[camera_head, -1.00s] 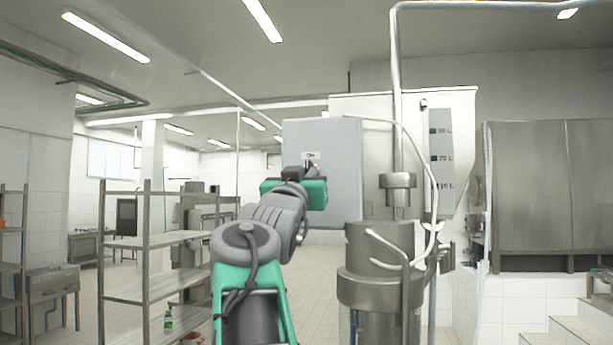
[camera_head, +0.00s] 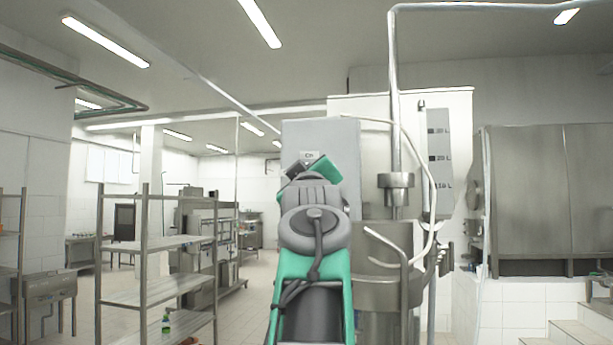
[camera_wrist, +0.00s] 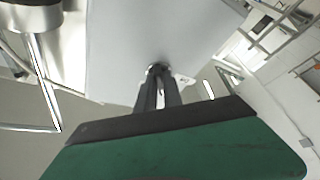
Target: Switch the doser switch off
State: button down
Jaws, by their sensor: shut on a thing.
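The doser switch (camera_wrist: 158,68) is a small dark knob on the face of a pale grey control box (camera_head: 340,135). In the wrist view my gripper (camera_wrist: 158,80) reaches to the box face, and its two fingers are shut on the knob. The box (camera_wrist: 130,35) fills the upper middle of that view. In the head view a small label reading "ON" (camera_head: 309,154) shows just above my tilted green gripper body. The gripper and arm hide the switch there, so I cannot read which way it is turned.
A steel shelf rack (camera_head: 147,250) stands at left. Open floor lies between rack and doser.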

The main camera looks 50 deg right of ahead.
jog(key=n+y+p, duration=0.1)
jog(key=n, duration=0.3)
jog(key=n+y+p, duration=0.2)
jog(key=n, duration=0.1)
jog(key=n+y+p, duration=0.1)
jog(key=n+p, duration=0.1)
jog(key=n, duration=0.2)
jog(key=shift+s+r+n, duration=0.15)
jog(key=shift+r+n, duration=0.15)
jog(key=shift+r, duration=0.05)
jog(key=shift+y, duration=0.3)
jog(key=c, duration=1.5)
grip_release()
jog(key=shift+s, duration=0.1)
jog(key=b+v, duration=0.1)
jog(key=v, duration=0.6)
jog(key=shift+s+a, duration=0.2)
jog(key=shift+a, duration=0.1)
